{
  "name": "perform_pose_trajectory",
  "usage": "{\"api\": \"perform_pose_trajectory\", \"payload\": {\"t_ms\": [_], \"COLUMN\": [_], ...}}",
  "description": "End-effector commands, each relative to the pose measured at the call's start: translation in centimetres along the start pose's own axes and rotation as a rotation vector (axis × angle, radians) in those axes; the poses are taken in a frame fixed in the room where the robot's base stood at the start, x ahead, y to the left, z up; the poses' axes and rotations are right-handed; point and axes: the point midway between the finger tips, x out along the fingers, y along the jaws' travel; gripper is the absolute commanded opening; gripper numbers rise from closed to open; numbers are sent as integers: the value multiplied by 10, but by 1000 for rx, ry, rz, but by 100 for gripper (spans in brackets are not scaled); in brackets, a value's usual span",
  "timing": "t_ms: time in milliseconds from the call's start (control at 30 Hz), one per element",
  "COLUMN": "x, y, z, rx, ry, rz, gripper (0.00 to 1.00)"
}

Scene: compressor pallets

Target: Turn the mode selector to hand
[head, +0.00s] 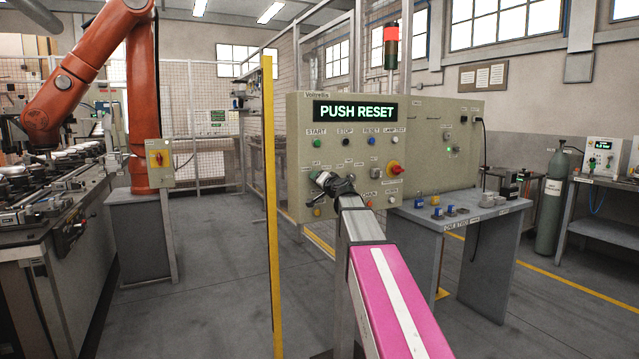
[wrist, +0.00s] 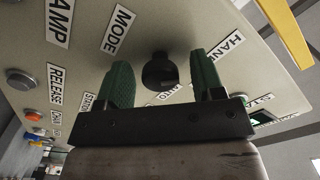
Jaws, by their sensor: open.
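The mode selector is a round black knob (wrist: 160,73) on the beige control panel (head: 352,150), with MODE, HAND and AUTO labels around it in the wrist view. My gripper (wrist: 163,66) is open, its two green fingers apart on either side of the knob in the picture. I see no contact with the knob, and cannot tell how deep the fingertips reach. The knob's pointer direction is not clear. In the head view my gripper (head: 322,186) is at the lower left of the panel and hides the selector.
The panel display (head: 355,111) reads PUSH RESET, with several buttons below it. A yellow post (head: 271,200) stands left of the panel. A grey bench (head: 460,215) with small parts stands to the right.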

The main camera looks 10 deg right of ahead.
Motion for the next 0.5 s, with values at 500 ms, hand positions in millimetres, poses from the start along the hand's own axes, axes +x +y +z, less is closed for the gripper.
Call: {"api": "perform_pose_trajectory", "payload": {"t_ms": [500], "x": [-85], "y": [0], "z": [2], "rx": [0], "ry": [0], "rz": [0], "gripper": [61]}}
